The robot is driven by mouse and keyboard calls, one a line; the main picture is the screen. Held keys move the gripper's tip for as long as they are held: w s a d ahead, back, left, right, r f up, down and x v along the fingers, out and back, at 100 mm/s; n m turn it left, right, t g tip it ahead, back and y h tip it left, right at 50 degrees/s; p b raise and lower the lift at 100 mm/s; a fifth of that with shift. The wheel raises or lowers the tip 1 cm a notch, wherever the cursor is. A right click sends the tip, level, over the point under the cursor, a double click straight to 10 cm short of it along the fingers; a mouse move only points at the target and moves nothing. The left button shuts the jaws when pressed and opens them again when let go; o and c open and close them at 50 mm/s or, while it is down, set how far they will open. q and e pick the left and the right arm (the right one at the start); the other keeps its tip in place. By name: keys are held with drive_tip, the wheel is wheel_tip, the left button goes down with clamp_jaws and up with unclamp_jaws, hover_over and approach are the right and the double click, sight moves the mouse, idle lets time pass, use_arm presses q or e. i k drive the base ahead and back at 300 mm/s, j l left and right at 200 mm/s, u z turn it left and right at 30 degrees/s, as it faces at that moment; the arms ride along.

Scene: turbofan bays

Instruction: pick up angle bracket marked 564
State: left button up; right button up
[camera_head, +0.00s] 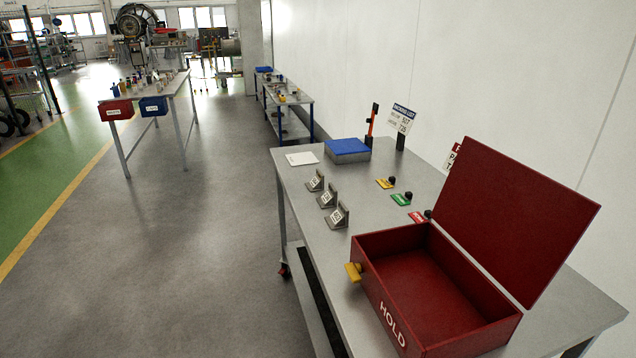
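Several small grey metal parts shaped like angle brackets stand in a slanting row on the near table. One is the far bracket (315,182), one the middle bracket (328,197), and one the near bracket (338,217). Each has a white label with dark digits, too small to read with certainty, so I cannot tell which is marked 564. Neither of my grippers shows in the head view.
An open red box (385,310) marked HOLD fills the near table's front, its lid (520,220) raised. Behind the brackets are a white card (302,158), a blue-topped box (347,149) and a sign (401,119). Yellow, green and red tags (401,200) lie right. Table (290,170) left of brackets is narrow.

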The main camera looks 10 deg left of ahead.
sight(317, 184)
drive_tip(key=j+z, duration=0.45)
drive_tip(key=j, duration=0.45)
drive_tip(key=i+j+z, duration=0.1)
drive_tip(key=j+z, duration=0.15)
drive_tip(key=j, duration=0.2)
drive_tip(key=j+z, duration=0.2)
drive_tip(key=j, duration=0.25)
drive_tip(key=i+j+z, duration=0.2)
drive_tip(key=j, duration=0.2)
drive_tip(key=i+j+z, duration=0.25)
drive_tip(key=j, duration=0.15)
drive_tip(key=j+z, duration=0.2)
drive_tip(key=j, duration=0.25)
drive_tip(key=j+z, duration=0.2)
drive_tip(key=j, duration=0.25)
drive_tip(key=i+j+z, duration=0.1)
drive_tip(key=j, duration=0.2)
drive_tip(key=i+j, duration=0.15)
drive_tip(key=j, duration=0.15)
drive_tip(key=i+j+z, duration=0.15)
drive_tip(key=k+j, duration=0.05)
drive_tip(key=j, duration=0.05)
